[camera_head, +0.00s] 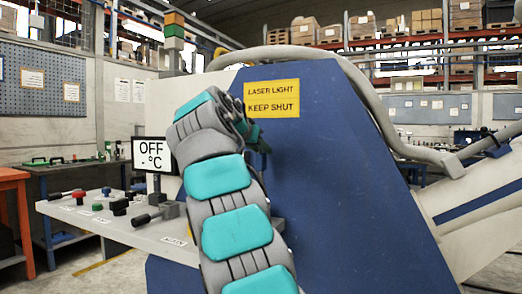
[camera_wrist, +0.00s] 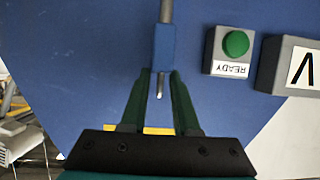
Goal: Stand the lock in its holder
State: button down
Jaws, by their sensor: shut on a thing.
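A blue block (camera_wrist: 165,46) with a grey metal rod through it, seemingly the lock, shows at the top of the wrist view. The rod runs up out of the picture, and its short pale end shows between my fingers. My gripper (camera_wrist: 160,74) is shut on the block's near end, one dark green finger at each side. In the head view, my gripper (camera_head: 258,140) is in front of the blue panel, just below the yellow sign. The lock is hidden or too small to tell there. I cannot make out its holder in either view.
A green button on a grey box marked READY (camera_wrist: 229,50) is right of the lock, with another grey box (camera_wrist: 290,68) beside it. The blue machine panel (camera_head: 340,170) is close behind my arm. A white shelf (camera_head: 130,225) with several knobs and an OFF display (camera_head: 155,154) stands left.

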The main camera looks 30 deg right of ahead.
aim_at(258, 167)
jog(key=shift+f+b, duration=2.55)
jog(key=shift+f, duration=0.3)
jog(key=shift+f+b, duration=2.4)
jog(key=shift+f, duration=0.05)
jog(key=c, duration=0.6)
grip_release()
jog(key=v, duration=0.7)
jog(key=shift+s+a+r, duration=0.15)
jog(key=shift+s+a, duration=0.1)
jog(key=shift+s, duration=0.1)
